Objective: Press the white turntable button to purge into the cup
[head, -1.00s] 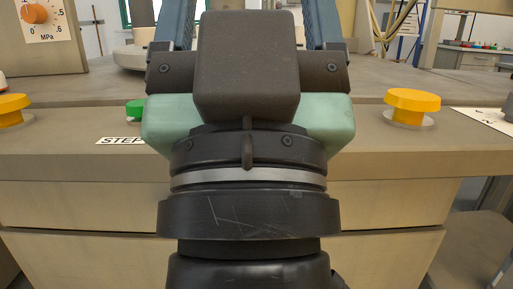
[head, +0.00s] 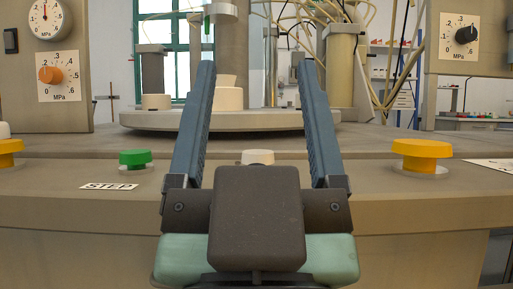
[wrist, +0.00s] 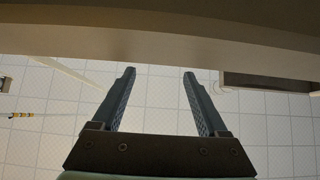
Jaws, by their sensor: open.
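A white button (head: 258,157) sits on the front ledge of the bench, partly hidden behind my gripper's dark body. The round grey turntable (head: 215,121) lies farther back. A pale cup-like piece (head: 228,97) stands on it; I cannot tell for sure that it is the cup. My gripper (head: 256,64) is open and empty, its two blue-grey fingers spread to either side of the white button in the picture. In the wrist view my gripper (wrist: 160,73) is also open, with only floor between the fingers and the bench edge (wrist: 160,40) beyond.
A green button (head: 135,157) with a STEP label (head: 109,186) is to the left. A yellow button (head: 421,152) is to the right, another (head: 8,150) at the far left. Gauge panels (head: 62,60) flank the turntable. Columns and hoses stand behind.

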